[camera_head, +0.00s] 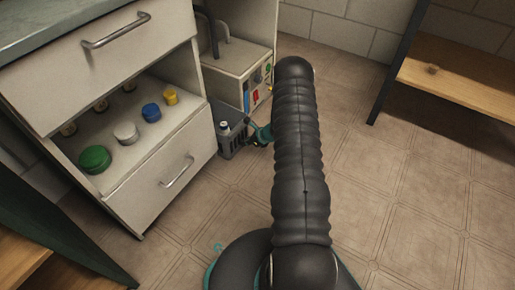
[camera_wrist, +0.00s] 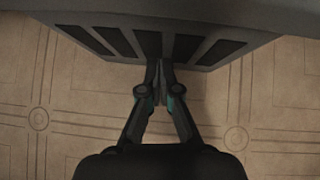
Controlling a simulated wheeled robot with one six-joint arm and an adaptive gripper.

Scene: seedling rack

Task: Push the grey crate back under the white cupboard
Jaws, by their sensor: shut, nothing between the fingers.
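The grey crate (camera_head: 231,148) stands on the floor beside the white cupboard (camera_head: 160,160), in the gap between its drawers and the pale unit behind. A small white-topped item shows inside the crate. In the wrist view the crate's slotted side wall (camera_wrist: 219,50) spans the top of the picture. My gripper (camera_head: 255,136) is at the crate's right side, low near the floor. In the wrist view my gripper (camera_wrist: 160,72) is shut and empty, its fingertips at the middle of the slotted wall. They look to be touching it, but I cannot tell for sure.
A pale unit (camera_head: 238,75) with coloured parts stands behind. A wooden bench (camera_head: 460,75) is at the right. The tiled floor between is clear.

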